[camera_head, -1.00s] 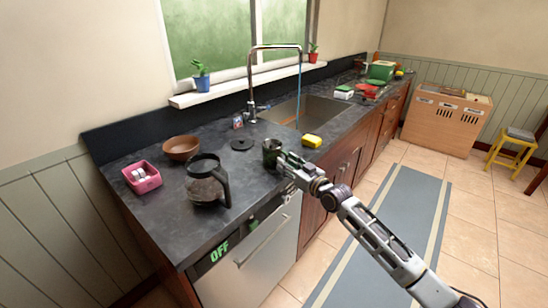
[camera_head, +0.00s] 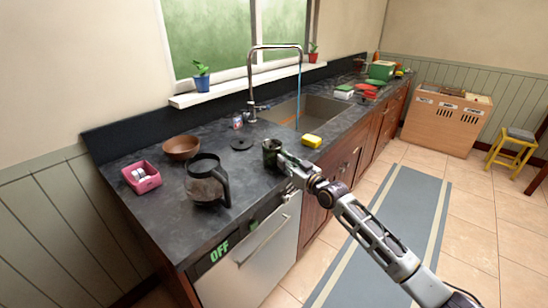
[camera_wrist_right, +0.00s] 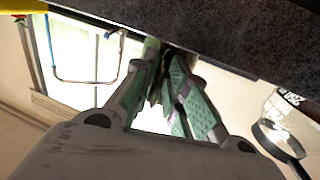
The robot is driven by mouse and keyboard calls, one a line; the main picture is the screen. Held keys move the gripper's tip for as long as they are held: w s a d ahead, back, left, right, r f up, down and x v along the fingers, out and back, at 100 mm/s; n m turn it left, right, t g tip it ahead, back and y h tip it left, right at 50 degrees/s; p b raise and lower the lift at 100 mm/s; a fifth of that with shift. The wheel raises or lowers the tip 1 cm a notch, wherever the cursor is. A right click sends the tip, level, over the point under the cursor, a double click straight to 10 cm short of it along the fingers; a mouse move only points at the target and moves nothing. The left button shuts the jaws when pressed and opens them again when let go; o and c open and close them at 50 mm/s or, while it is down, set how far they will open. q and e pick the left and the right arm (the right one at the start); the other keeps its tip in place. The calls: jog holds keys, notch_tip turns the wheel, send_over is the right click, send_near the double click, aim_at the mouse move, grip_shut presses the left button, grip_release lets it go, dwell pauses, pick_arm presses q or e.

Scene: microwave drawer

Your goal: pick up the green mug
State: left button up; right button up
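The dark green mug (camera_head: 270,152) stands upright at the counter's front edge in the head view, to the right of the coffee pot. My right gripper (camera_head: 283,161) is at the mug's right side, touching it. In the right wrist view, the right gripper's fingers (camera_wrist_right: 163,72) with green pads come close together at the tips, with a narrow strip of the mug between them. They look shut on the mug. Most of the mug is hidden there. I cannot tell any lift off the counter. My left gripper is not in view.
A glass coffee pot (camera_head: 207,182), a brown bowl (camera_head: 181,148) and a pink container (camera_head: 142,177) stand left of the mug. A black disc (camera_head: 242,144) lies behind it. A yellow sponge (camera_head: 311,141) lies to the right, near the sink (camera_head: 312,110). The dishwasher (camera_head: 250,262) is below.

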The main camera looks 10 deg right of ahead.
grip_shut()
jog(key=shift+r, duration=0.2)
jog(key=shift+r, duration=0.65)
notch_tip(320, 180, up, 7)
jog(key=shift+f+p, duration=0.1)
jog(key=shift+p, duration=0.35)
jog(key=shift+r, duration=0.85)
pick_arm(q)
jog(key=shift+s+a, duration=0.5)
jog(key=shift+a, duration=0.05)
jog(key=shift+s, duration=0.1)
